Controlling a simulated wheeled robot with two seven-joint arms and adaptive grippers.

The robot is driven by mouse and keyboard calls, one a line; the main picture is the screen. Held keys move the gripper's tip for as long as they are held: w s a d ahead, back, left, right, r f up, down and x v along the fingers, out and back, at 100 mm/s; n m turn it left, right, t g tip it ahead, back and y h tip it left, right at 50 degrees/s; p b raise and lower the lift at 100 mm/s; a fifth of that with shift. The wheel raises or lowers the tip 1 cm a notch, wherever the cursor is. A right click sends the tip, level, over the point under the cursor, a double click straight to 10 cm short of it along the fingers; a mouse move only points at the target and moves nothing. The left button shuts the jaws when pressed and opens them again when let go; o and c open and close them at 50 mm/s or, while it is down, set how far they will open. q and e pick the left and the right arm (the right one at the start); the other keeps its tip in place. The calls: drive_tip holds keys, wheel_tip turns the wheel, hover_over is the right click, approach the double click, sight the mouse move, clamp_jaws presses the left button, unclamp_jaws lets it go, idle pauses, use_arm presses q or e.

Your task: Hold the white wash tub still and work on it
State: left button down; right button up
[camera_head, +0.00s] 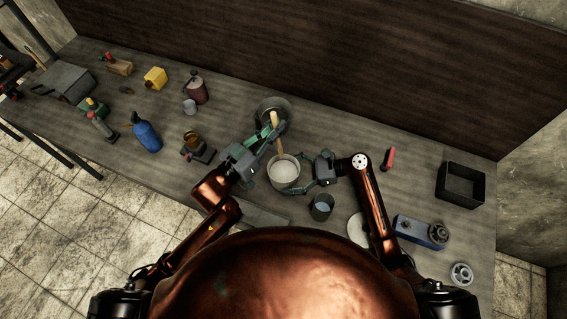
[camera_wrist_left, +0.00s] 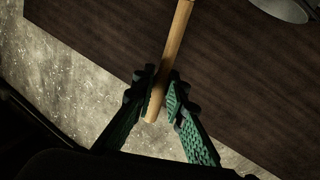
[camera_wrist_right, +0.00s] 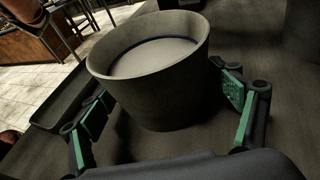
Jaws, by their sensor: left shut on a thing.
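The white wash tub (camera_head: 284,173) stands on the bench with pale contents. In the right wrist view it is a dark-looking round tub (camera_wrist_right: 155,95) with a pale surface inside. My right gripper (camera_head: 316,173) has its fingers spread on both sides of the tub; a gap shows at the right finger, and contact at the left one is unclear. My left gripper (camera_head: 262,145) is shut on a wooden stick (camera_wrist_left: 173,50), near one end. In the head view the stick (camera_head: 275,125) lies across the area behind the tub's rim. No stick shows inside the tub in the right wrist view.
A grey metal pan (camera_head: 266,104) stands behind the tub. A small cup (camera_head: 321,208) is close in front, right of it. A blue bottle (camera_head: 147,135), a brown pot on a base (camera_head: 194,143) and a black bin (camera_head: 460,184) stand farther off.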

drive_tip(key=shift+r, duration=0.15)
drive_tip(key=shift+r, duration=0.55)
drive_tip(key=o, duration=0.4)
drive_tip(key=shift+o, duration=0.2)
drive_tip(key=shift+d, duration=0.1)
drive_tip(key=shift+v, duration=3.95)
